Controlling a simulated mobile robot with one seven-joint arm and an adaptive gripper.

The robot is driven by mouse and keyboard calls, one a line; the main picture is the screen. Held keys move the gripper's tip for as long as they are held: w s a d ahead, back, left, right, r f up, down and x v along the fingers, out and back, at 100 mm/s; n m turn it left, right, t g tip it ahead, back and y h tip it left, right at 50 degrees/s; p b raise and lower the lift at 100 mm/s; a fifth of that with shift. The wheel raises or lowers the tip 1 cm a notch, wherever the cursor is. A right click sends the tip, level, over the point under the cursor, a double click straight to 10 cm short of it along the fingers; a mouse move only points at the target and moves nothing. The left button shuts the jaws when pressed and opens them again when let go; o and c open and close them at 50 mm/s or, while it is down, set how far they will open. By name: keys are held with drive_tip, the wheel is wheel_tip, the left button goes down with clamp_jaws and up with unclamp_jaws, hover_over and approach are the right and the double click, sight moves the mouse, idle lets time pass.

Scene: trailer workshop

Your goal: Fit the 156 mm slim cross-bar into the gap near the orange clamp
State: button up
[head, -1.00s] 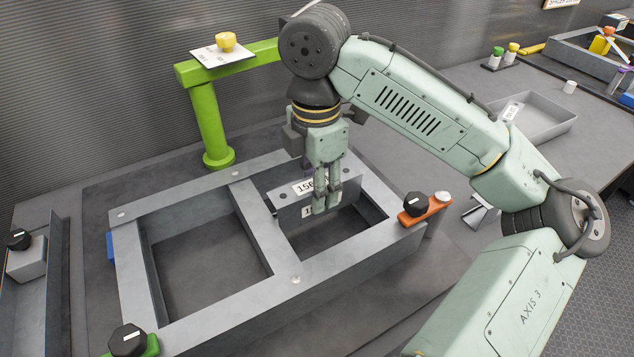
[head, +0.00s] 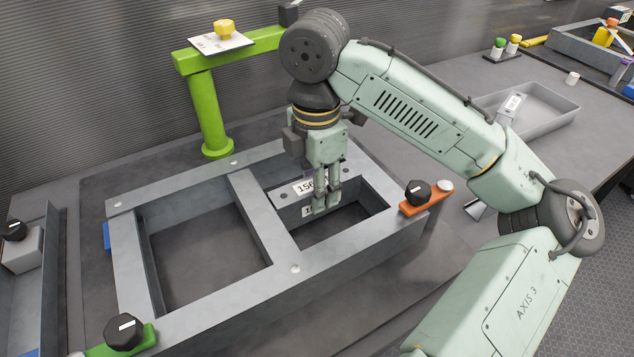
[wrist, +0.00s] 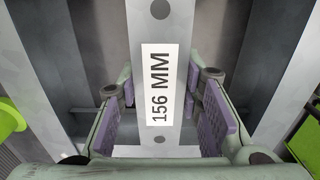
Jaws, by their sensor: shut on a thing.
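The slim cross-bar (head: 289,197) is grey with a white "156 MM" label, which also shows on the bar in the wrist view (wrist: 162,85). My gripper (head: 322,208) points down and is shut on the bar near its middle; purple pads flank it in the wrist view. The bar is at the right opening of the grey frame (head: 205,305), between the middle divider and the right side, looking about level with the frame top. Whether its ends touch the frame is unclear. The orange clamp (head: 418,207) with a black knob sits on the frame's right corner.
A green post with arm (head: 207,115) stands behind the frame. A green clamp (head: 140,345) is at the front left corner. A channel with a black-knobbed block (head: 22,250) lies at far left. A grey tray (head: 545,115) is at back right. The left opening is empty.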

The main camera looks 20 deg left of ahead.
drive_tip(key=shift+f+b, duration=0.3)
drive_tip(key=shift+f, duration=0.35)
drive_tip(key=o, duration=1.3)
drive_tip(key=shift+r, duration=0.1)
wheel_tip(320, 180, up, 12)
